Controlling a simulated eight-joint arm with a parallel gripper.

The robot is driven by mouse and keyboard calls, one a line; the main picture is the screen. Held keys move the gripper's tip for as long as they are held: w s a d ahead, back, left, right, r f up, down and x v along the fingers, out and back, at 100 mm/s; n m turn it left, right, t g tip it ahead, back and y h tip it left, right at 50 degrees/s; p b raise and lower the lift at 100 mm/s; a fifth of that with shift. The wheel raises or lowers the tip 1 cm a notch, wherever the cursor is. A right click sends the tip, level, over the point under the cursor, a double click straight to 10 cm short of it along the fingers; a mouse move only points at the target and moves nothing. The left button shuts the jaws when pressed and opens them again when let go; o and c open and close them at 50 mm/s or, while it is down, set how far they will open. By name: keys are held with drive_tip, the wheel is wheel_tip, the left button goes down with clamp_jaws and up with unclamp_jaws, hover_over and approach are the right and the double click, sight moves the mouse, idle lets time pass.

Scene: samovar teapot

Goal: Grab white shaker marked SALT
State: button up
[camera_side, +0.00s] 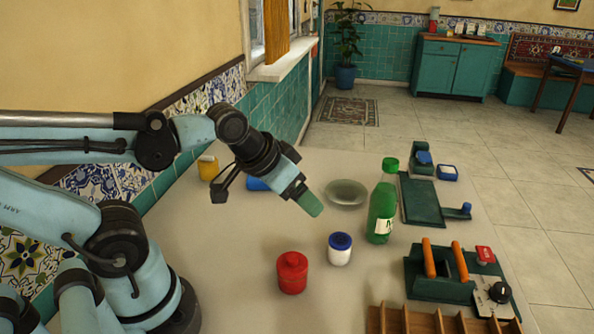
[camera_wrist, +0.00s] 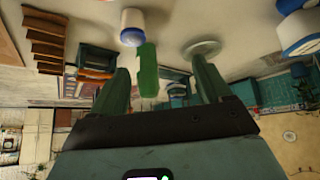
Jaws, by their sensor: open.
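My gripper (camera_side: 311,204) is open and empty, above the table, up and to the left of the shaker in the side view. In the wrist view its two green fingers (camera_wrist: 160,68) stand apart, with the green bottle (camera_wrist: 148,72) seen between them.
A glassy dish (camera_side: 346,193) lies behind the shaker. A green caddy with orange handles (camera_side: 440,275) and a wooden rack (camera_side: 430,320) stand at right. A blue item (camera_side: 257,184) is partly hidden behind my gripper; a yellow jar (camera_side: 208,168) is farther left.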

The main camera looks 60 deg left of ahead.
drive_tip(key=n, duration=0.2)
drive_tip(key=n+g+h, duration=0.5)
drive_tip(key=n+h, duration=0.5)
drive_tip(key=n, duration=0.3)
hover_over(339, 239)
drive_tip(key=a, duration=0.3)
wheel_tip(339, 239, down, 6)
drive_tip(key=shift+w+a+f+n+g+h, duration=0.25)
drive_tip(key=shift+f+n+h, duration=0.15)
drive_tip(key=shift+n, duration=0.1)
drive_tip(key=shift+w+a+f+n+g+h, duration=0.15)
drive_tip(key=shift+a+f+n+h, duration=0.1)
drive_tip(key=shift+f+n+h, duration=0.2)
drive_tip(key=shift+s+a+f+n+g+h, duration=0.35)
drive_tip(key=shift+a+f+n+h, duration=0.1)
drive_tip(key=shift+f+n+h, duration=0.25)
drive_tip(key=shift+f, duration=0.1)
drive_tip(key=shift+s+d+f, duration=0.1)
drive_tip(key=shift+d+f, duration=0.05)
drive_tip(key=shift+d, duration=0.1)
drive_tip(key=x, duration=0.7)
